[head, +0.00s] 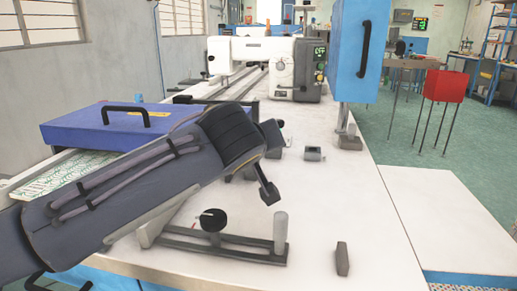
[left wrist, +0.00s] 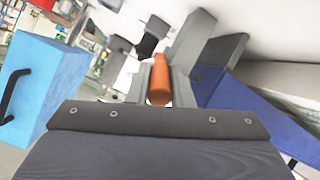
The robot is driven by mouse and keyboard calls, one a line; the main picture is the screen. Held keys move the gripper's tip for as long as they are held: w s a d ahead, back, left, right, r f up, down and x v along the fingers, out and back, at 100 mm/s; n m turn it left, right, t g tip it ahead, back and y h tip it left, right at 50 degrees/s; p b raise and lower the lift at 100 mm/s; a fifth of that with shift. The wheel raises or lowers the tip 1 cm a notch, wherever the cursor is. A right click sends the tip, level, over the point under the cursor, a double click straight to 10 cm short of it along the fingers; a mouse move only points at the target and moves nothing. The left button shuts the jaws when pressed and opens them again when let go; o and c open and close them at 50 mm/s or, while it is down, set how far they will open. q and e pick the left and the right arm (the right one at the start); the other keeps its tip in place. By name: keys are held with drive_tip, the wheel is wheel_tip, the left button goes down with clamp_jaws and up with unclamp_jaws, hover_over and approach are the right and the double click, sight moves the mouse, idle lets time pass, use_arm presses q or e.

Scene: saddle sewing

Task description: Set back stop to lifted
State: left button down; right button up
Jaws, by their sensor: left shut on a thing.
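My left gripper (left wrist: 158,82) is shut on an orange cylinder (left wrist: 158,80), which shows between its two grey fingers in the left wrist view. Dark grey plates (left wrist: 192,42) stand just beyond and to the right of the fingers. I cannot tell for sure whether they and the orange cylinder belong to the back stop. In the head view my left arm comes in from the left over the white table (head: 355,205), and its wrist hides the fingers and the orange cylinder. My right gripper is not in view.
A blue case (head: 75,130) with a black handle lies left. A grey bar with a black knob (head: 213,220) and a post (head: 280,230) is at the front. A small block (head: 342,260) stands right of it. A white sewing machine (head: 290,75) and a blue cabinet (head: 350,60) stand behind.

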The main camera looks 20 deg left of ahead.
use_arm(q)
drive_tip(key=c, duration=1.3)
unclamp_jaws()
drive_tip(key=p+v, duration=0.1)
drive_tip(key=v, duration=0.7)
drive_tip(key=shift+f+p, duration=0.1)
drive_tip(key=shift+p, duration=0.2)
